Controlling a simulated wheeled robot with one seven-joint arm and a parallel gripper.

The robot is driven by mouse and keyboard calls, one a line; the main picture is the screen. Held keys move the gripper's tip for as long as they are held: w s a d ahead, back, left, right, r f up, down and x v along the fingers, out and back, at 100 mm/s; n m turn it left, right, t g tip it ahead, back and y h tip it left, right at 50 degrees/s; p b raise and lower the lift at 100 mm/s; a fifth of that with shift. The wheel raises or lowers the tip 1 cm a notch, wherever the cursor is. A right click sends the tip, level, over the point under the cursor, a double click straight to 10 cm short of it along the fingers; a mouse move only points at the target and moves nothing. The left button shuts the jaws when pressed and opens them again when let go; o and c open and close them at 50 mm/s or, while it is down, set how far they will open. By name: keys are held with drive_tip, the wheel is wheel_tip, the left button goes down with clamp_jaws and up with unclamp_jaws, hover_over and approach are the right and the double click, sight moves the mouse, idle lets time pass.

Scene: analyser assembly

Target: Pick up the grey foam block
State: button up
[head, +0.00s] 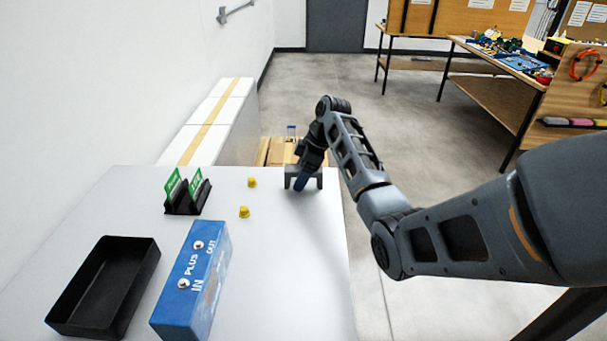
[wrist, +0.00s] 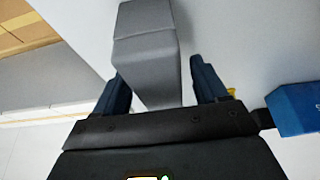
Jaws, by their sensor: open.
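The grey foam block (wrist: 148,48) shows in the wrist view as a long grey bar, running from the top edge down between my fingers. My gripper (wrist: 160,84) is open, with one blue finger on each side of the block. Gaps show between the fingers and the block, so I see no firm contact. In the head view my gripper (head: 302,184) points down at the far right end of the white table, over a grey shape that looks like the block (head: 290,172). My fingers and wrist partly hide it there.
Two yellow caps (head: 244,212) (head: 252,183) stand left of my gripper. The white table (head: 290,280) is clear at front right.

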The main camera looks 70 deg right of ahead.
drive_tip(key=c, duration=1)
drive_tip(key=shift+c, duration=0.2)
drive_tip(key=shift+r, duration=0.15)
